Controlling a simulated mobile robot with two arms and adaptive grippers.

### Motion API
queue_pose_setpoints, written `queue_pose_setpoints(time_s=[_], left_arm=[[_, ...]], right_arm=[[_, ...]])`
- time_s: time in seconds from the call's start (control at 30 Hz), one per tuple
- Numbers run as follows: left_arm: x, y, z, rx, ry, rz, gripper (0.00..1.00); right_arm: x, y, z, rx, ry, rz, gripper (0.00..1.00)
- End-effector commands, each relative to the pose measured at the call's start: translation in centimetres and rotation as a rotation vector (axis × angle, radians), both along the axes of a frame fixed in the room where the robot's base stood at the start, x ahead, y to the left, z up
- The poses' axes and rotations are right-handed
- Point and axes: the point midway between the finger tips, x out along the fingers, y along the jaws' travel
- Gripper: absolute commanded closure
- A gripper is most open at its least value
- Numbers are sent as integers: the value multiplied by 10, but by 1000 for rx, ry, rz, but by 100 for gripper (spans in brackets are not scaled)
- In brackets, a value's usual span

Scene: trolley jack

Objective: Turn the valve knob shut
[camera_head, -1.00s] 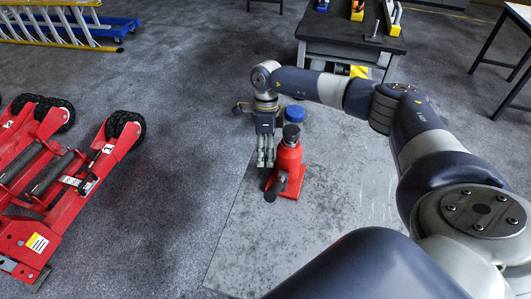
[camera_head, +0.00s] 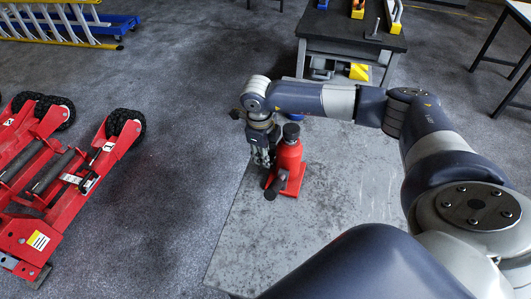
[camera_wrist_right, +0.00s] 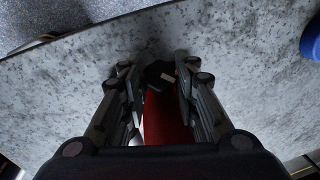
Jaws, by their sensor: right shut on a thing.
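The red bottle jack (camera_head: 290,160) stands upright on the grey metal table, with a dark cap on top and a dark round stub (camera_head: 271,193) low at its front left. My right gripper (camera_head: 263,162) points down close against the left side of the jack. In the right wrist view the two fingers of my right gripper (camera_wrist_right: 157,84) are closed in on a dark knob (camera_wrist_right: 155,71) at the end of a red part (camera_wrist_right: 163,118) of the jack. The fingers partly hide the knob, so its angle is hard to read. My left gripper is out of view.
The grey table top (camera_head: 330,215) is mostly bare around the jack. A blue round thing (camera_wrist_right: 312,38) lies close by, mostly hidden by my arm in the head view. A red trolley jack (camera_head: 60,185) stands at left, a workbench (camera_head: 350,38) at the back.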

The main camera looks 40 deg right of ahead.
Motion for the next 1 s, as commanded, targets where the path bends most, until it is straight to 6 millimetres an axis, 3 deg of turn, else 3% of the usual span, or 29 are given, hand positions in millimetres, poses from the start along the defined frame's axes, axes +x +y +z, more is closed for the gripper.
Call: queue_pose_setpoints(time_s=[0.5, 1.0], left_arm=[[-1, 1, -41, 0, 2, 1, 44], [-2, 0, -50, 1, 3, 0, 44]], right_arm=[[-1, 6, -4, -215, -171, -273, 96], [-2, 6, -2, -273, -214, -349, 96]])
